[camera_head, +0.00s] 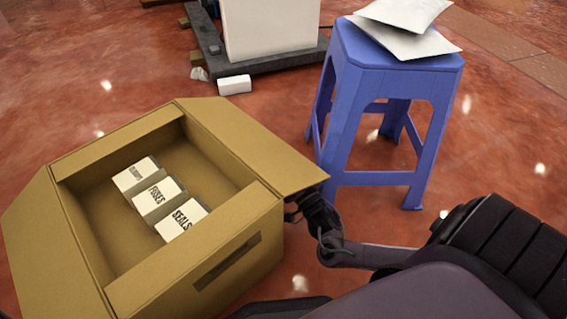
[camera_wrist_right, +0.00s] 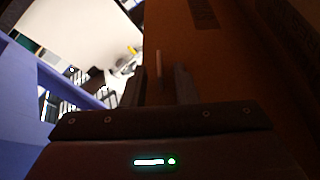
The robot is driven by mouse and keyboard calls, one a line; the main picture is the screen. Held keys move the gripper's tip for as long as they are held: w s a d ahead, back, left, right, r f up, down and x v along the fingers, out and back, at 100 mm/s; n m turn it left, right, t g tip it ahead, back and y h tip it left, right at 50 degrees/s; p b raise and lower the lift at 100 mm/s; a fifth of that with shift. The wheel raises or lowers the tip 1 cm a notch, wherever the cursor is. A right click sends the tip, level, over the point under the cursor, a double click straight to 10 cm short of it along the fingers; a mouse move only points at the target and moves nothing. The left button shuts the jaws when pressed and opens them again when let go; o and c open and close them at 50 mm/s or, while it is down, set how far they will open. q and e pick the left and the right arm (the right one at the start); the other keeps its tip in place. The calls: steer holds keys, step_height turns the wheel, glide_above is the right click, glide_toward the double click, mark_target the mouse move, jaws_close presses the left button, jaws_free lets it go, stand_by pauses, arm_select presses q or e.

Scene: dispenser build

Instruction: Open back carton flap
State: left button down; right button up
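The brown carton (camera_head: 235,272) stands open on the floor at the left of the head view. One long flap (camera_head: 255,150) spreads outward on its right side, and another (camera_head: 48,250) spreads outward on its left. Narrower flaps lie along the far edge (camera_head: 115,147) and the near edge (camera_head: 190,250), close to level. My right gripper (camera_head: 298,207) is beside the carton's right side, just below the right flap's corner, which partly hides it. In the right wrist view its fingers (camera_wrist_right: 160,88) look apart, with the brown carton wall (camera_wrist_right: 225,70) close by. My left gripper is not in view.
White boxes labelled FUSES (camera_head: 158,198) and SEALS (camera_head: 182,220), plus another (camera_head: 135,175), lie inside the carton. A blue stool (camera_head: 345,120) holding white packets (camera_head: 405,38) stands close behind my right arm. A white block (camera_head: 235,85) lies beside a dark pallet (camera_head: 280,68).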

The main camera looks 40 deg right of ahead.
steer(key=shift+w, duration=0.1)
jaws_close()
stand_by(1.4)
